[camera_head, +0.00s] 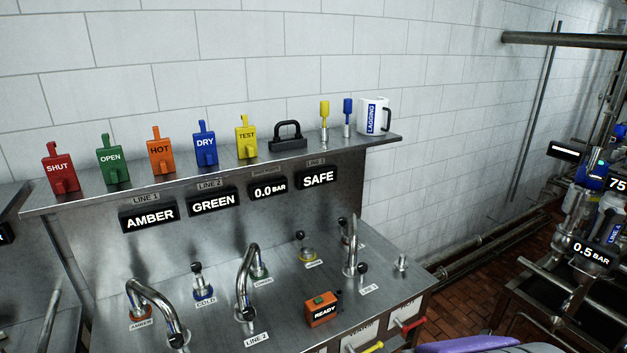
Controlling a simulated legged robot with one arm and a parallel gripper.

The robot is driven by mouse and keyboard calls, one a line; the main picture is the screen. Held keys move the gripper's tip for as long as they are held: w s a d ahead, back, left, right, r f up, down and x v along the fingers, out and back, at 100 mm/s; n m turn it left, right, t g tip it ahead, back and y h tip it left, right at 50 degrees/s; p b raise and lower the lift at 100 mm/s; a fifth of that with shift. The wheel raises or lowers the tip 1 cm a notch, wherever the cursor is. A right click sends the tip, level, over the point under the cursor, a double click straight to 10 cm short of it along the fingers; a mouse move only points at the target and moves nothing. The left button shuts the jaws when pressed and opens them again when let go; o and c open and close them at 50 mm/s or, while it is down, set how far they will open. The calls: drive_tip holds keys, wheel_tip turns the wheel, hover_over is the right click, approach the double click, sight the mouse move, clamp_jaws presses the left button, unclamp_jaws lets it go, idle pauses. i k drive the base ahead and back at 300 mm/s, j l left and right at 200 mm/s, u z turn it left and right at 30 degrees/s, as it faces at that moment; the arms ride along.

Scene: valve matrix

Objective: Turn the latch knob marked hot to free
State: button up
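An orange block marked HOT (161,151) stands on the steel shelf (75,203), between the green OPEN block (112,160) and the blue DRY block (205,144). It has an upright tab on top and a small protruding piece low on its front. I cannot tell whether this is the latch knob, or what position it is in. A black-topped knob (197,267) on the bench carries a COLD label. My gripper is not in view; a purple and grey shape at the bottom right edge may be part of my arm.
Red SHUT (60,172) and yellow TEST (246,138) blocks, a black padlock-like piece (288,138) and a white mug (375,115) share the shelf. Curved taps (246,275) and an orange READY box (321,309) rise from the bench below. Pipework (578,225) stands at right.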

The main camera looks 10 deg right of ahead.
sight(342, 221)
drive_tip(key=i+l+z, duration=0.1)
drive_tip(key=i+l, duration=0.25)
drive_tip(key=i+l+z, duration=0.15)
drive_tip(key=i+l, duration=0.2)
drive_tip(key=i+l+z, duration=0.1)
drive_tip(key=i+l, duration=0.2)
drive_tip(key=i, duration=0.25)
drive_tip(key=i+l+z, duration=0.1)
drive_tip(key=i+l, duration=0.15)
drive_tip(key=i, duration=0.15)
drive_tip(key=i+l+z, duration=0.1)
drive_tip(key=i, duration=0.35)
drive_tip(key=l, duration=0.1)
